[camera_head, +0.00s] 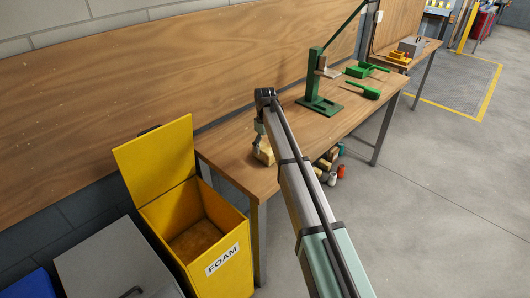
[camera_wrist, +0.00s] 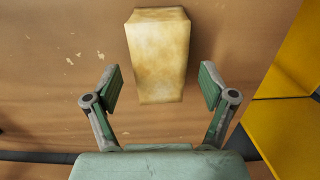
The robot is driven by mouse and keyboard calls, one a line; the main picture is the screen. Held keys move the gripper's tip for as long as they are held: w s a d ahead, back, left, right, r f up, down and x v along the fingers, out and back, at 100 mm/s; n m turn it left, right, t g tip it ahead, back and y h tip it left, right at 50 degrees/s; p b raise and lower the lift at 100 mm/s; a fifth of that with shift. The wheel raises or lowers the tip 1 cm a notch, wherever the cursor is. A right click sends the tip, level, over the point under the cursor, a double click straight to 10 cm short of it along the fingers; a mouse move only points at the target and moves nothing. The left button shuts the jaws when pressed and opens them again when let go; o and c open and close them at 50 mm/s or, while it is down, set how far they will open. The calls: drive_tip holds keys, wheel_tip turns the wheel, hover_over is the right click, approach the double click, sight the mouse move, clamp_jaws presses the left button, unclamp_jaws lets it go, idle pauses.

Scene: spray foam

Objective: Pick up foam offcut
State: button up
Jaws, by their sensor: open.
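The foam offcut (camera_wrist: 158,55) is a pale yellow block on the wooden workbench. In the wrist view it lies ahead of and between the spread fingers of my gripper (camera_wrist: 155,88), with its near end about level with the pads. Neither finger touches it in that view. In the head view the foam offcut (camera_head: 264,153) shows at the near left end of the bench, partly hidden by my gripper (camera_head: 260,146), which points down over it. My gripper is open and empty.
A yellow bin marked FOAM (camera_head: 222,260) stands open left of the workbench (camera_head: 228,165), its lid raised. A green press (camera_head: 320,103) and green tools (camera_head: 363,90) stand farther along the bench. Several small items lie beneath it. The wooden wall panel (camera_head: 130,90) runs behind.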

drive_tip(key=shift+f, duration=1.1)
drive_tip(key=c, duration=1)
drive_tip(key=shift+c, duration=0.2)
